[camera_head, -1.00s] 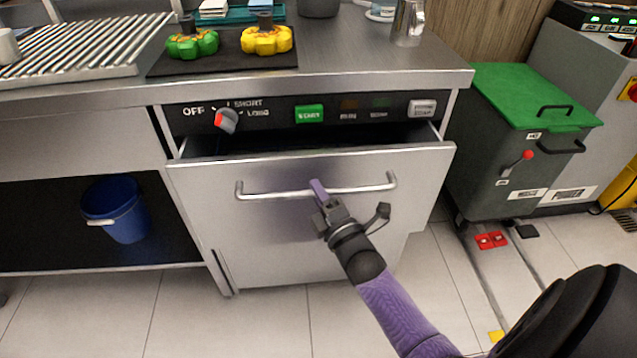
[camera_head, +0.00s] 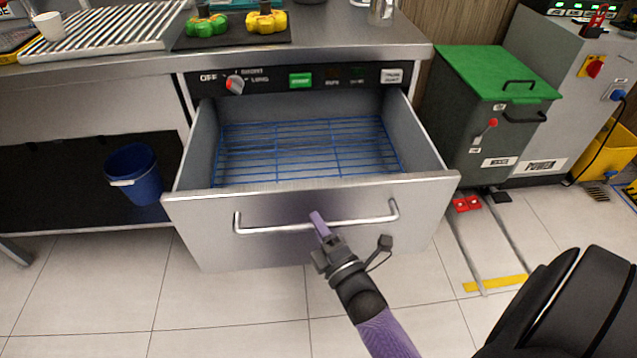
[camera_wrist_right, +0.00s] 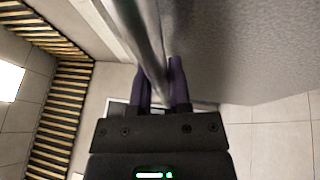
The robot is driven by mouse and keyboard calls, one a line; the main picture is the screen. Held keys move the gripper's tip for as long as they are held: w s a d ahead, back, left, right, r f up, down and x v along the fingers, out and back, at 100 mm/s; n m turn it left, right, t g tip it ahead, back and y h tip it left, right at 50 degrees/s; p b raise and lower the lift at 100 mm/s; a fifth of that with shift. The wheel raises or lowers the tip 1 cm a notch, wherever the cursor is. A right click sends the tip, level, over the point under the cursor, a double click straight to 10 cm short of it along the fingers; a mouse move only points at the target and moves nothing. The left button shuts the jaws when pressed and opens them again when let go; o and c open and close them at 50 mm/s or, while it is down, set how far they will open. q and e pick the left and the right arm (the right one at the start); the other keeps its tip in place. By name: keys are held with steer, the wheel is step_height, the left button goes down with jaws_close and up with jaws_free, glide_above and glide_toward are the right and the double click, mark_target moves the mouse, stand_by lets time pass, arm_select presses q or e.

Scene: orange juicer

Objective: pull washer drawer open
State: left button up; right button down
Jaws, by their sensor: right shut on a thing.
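The washer drawer (camera_head: 330,245) is a wide steel drawer under the counter, pulled well out, with an empty blue wire rack (camera_head: 300,150) inside. Its bar handle (camera_head: 270,228) runs across the front. My right gripper (camera_head: 319,222) is shut on the handle near its middle. In the right wrist view the gripper's purple fingers (camera_wrist_right: 160,85) stand on either side of the bar (camera_wrist_right: 146,45). The drawer front (camera_wrist_right: 240,50) fills the right of that view. My left gripper is not in view.
A control panel (camera_head: 320,78) with a red-marked knob (camera_head: 235,85) sits above the drawer. A blue bucket (camera_head: 137,175) stands on the left under the counter. A green-lidded bin (camera_head: 490,120) stands to the right. The tiled floor in front is clear.

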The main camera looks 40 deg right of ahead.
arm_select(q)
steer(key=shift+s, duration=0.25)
arm_select(e)
steer(key=shift+s+a, duration=0.1)
steer(key=c, duration=0.6)
jaws_free()
arm_select(q)
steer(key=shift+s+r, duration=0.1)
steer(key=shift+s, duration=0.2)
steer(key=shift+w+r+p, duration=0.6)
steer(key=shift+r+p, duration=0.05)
steer(key=shift+p, duration=0.1)
arm_select(e)
steer(key=v, duration=1)
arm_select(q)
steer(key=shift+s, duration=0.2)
arm_select(e)
steer(key=shift+f, duration=0.1)
